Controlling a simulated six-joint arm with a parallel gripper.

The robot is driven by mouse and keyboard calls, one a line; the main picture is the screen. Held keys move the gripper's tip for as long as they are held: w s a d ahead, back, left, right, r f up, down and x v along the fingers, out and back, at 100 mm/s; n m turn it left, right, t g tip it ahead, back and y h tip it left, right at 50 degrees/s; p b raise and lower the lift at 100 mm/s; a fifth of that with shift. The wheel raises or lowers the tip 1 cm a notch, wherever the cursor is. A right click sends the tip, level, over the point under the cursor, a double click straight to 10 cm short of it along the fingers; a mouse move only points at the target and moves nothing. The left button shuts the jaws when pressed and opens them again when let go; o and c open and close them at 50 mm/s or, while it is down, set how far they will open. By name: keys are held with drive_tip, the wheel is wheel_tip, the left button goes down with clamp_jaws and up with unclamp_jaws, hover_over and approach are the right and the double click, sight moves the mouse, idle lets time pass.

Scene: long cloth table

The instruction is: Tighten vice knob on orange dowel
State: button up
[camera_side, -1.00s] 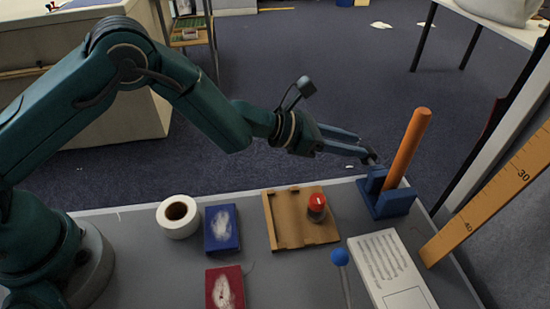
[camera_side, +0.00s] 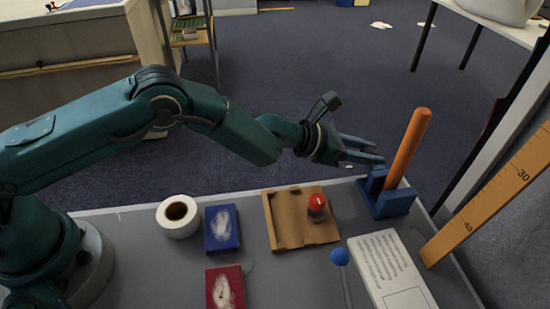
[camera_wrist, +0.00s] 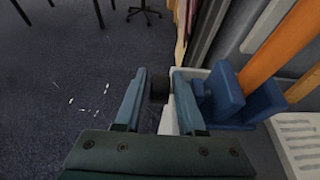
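The orange dowel (camera_side: 407,148) stands tilted in the blue vice (camera_side: 390,203) at the table's far right corner. Both also show in the wrist view, the dowel (camera_wrist: 278,50) and the vice (camera_wrist: 228,95) at the right. My gripper (camera_side: 379,154) is beside the vice's left side, fingers spread. In the wrist view, a dark round knob (camera_wrist: 158,88) lies between the open fingertips of my gripper (camera_wrist: 159,76), with visible gaps to both. The right finger hides what joins the knob to the vice. The knob is hidden in the side view.
A brown tray (camera_side: 284,234) with a red-topped jar (camera_side: 317,207) is in front of the vice. A white printed box (camera_side: 390,270), a blue-headed stick (camera_side: 340,257), a tape roll (camera_side: 178,216), a blue box (camera_side: 221,229) and a red box (camera_side: 225,288) lie nearby. A ruler (camera_side: 490,195) leans at right.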

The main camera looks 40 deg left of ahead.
clamp_jaws()
drive_tip(key=shift+f, duration=0.1)
drive_tip(key=shift+t+h, duration=0.5)
drive_tip(key=shift+s+t+h, duration=0.1)
drive_tip(key=shift+t+h, duration=0.6)
unclamp_jaws()
